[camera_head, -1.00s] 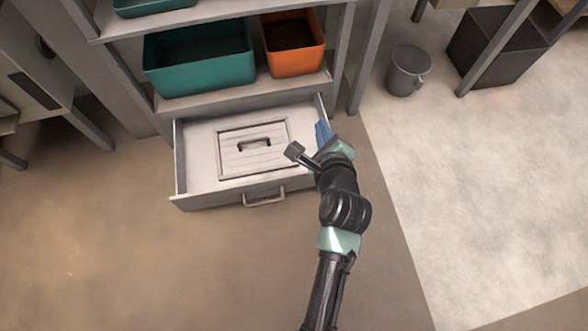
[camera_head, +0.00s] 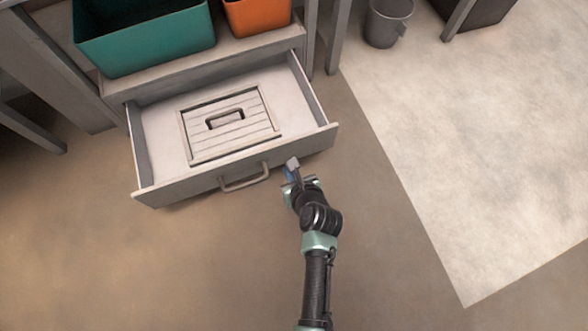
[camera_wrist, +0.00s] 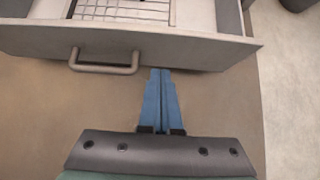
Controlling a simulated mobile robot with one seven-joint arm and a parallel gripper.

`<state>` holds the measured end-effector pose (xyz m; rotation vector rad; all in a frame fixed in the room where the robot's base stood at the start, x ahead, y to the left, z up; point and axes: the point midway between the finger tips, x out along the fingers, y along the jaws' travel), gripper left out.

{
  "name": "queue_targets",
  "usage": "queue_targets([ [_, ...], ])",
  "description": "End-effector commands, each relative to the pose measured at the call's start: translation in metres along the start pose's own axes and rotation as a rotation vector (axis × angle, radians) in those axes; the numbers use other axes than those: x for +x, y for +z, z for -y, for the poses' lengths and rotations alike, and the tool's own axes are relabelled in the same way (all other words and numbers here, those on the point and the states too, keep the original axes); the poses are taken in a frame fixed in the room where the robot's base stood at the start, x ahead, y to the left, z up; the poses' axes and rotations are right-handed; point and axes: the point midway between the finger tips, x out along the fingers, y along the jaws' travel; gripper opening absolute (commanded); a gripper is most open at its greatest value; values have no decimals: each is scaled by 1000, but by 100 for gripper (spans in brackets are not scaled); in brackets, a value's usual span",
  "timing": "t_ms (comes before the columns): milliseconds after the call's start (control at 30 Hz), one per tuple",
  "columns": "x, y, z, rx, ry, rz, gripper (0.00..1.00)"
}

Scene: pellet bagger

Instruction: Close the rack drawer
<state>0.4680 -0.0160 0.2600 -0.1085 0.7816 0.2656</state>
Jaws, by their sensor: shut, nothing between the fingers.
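The rack drawer (camera_head: 305,143) is pulled out of the bottom of the rack, with a bar handle (camera_head: 245,180) on its front. A slatted panel with a dark handle (camera_head: 230,122) lies inside it. In the wrist view the drawer front (camera_wrist: 190,52) crosses the top, and its bar handle (camera_wrist: 104,68) is left of my fingers. My gripper (camera_wrist: 160,72) is shut and empty, its blue fingers pointing at the drawer front, right of the handle. In the head view my gripper (camera_head: 290,170) is just in front of the drawer's right half. I cannot tell whether the fingertips touch it.
A teal bin (camera_head: 145,40) and an orange bin (camera_head: 258,16) stand on the shelf above the drawer. A grey bucket (camera_head: 388,22) stands on the floor at the upper right. The floor in front of the drawer is clear.

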Motion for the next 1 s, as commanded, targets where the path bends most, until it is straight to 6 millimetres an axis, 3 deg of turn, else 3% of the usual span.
queue_targets([
  [33,14,-4,0,-2,1,3,0],
  [200,42,-3,0,-2,1,2,0],
  [400,58,19,0,-3,0,4,0],
  [1000,63,29,0,-2,0,1,0],
])
